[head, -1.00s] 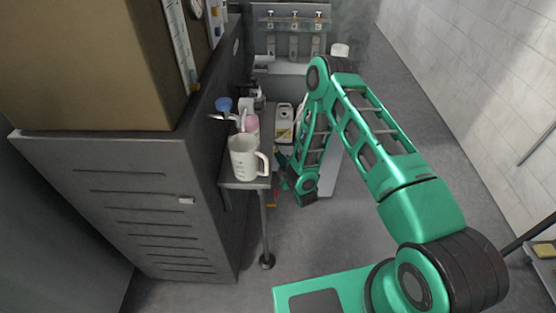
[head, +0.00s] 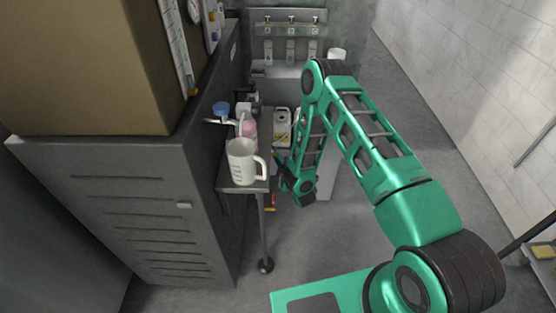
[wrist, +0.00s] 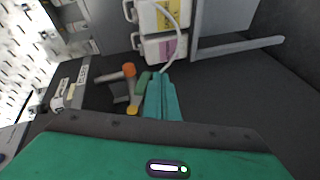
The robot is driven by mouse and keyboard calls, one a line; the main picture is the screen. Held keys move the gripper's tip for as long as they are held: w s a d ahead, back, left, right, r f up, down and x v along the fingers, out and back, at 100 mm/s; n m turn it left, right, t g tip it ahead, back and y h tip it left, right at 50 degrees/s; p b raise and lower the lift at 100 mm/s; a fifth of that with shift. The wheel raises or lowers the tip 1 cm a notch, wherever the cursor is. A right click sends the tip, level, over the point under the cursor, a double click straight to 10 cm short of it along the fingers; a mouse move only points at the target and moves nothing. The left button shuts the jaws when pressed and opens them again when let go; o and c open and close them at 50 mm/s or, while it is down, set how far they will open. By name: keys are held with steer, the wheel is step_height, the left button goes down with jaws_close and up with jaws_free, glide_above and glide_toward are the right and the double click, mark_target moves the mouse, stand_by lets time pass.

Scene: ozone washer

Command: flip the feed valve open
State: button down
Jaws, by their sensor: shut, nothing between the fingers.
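In the wrist view a small pipe fitting with an orange cap (wrist: 129,70), a grey pipe and a yellow end (wrist: 132,110) sits just left of my fingers. It looks like the feed valve, but I cannot tell its position. A green strip lies between it and my fingers; I cannot tell whether it is the valve's lever. My gripper (wrist: 163,96) is shut and empty, its teal fingers close beside the fitting; contact is unclear. In the head view my gripper (head: 284,177) is low beside the small shelf, its fingertips partly hidden. A bit of orange (head: 271,199) shows beneath the shelf edge.
White canisters (wrist: 163,47) with coloured labels stand beyond my fingers. Floor to the right is open.

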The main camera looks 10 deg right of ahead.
steer(key=shift+f, duration=0.1)
stand_by(0.7)
steer(key=s+d+f, duration=0.1)
steer(key=s+f, duration=0.3)
steer(key=s, duration=0.7)
steer(key=shift+s, duration=0.3)
